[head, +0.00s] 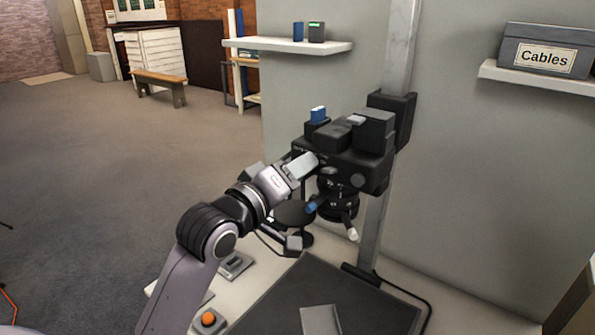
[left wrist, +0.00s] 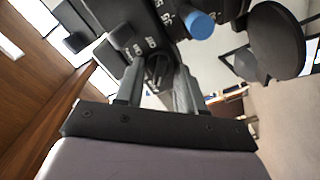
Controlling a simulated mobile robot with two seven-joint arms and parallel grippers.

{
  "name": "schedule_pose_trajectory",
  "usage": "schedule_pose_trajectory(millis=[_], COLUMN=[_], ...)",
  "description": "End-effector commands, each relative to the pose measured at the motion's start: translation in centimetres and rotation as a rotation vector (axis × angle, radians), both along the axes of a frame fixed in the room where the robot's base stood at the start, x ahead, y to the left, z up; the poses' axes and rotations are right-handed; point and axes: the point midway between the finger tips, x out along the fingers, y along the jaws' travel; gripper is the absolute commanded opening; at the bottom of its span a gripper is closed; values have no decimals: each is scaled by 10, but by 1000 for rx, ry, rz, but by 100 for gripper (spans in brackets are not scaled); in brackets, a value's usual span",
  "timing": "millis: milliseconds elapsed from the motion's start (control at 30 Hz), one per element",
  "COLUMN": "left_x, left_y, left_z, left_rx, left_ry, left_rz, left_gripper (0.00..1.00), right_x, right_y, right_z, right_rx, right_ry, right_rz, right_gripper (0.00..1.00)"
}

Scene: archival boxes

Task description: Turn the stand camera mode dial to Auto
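The black stand camera (head: 345,150) is fixed to a grey upright column, its lens (head: 336,203) pointing down. My left gripper (head: 312,160) is up against the camera's near left side. In the left wrist view, the fingers of my left gripper (left wrist: 158,78) are apart, with a dark part of the camera between them. White markings on the camera body (left wrist: 130,40) show close to the fingertips, too small to read surely. The mode dial is not clearly made out, and neither its setting nor contact with the fingers can be told. My right gripper is not in view.
A blue-tipped lever (head: 312,207) and a white-tipped lever (head: 352,234) stick out by the lens. Below lies a black mat (head: 270,305) with a grey object (head: 321,319) on it. An orange button (head: 208,319) is near my arm. A Cables box (head: 545,50) stands on a shelf.

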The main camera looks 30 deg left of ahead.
Motion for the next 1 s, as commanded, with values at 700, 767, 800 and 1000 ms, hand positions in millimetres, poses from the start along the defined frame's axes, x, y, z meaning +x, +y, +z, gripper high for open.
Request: schedule_pose_trajectory(millis=[700,767,800,1000], left_x=[-57,-63,-65,-71], left_y=[8,9,9,10], left_z=[-2,-1,-1,0], left_rx=[1,1,1,1], left_ry=[1,0,0,0], left_rz=[1,0,-1,-1], left_gripper=[38,38,38,38], right_x=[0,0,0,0], right_y=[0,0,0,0], right_z=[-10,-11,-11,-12], right_rx=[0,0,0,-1], right_ry=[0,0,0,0], right_rz=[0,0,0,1], right_gripper=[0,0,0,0])
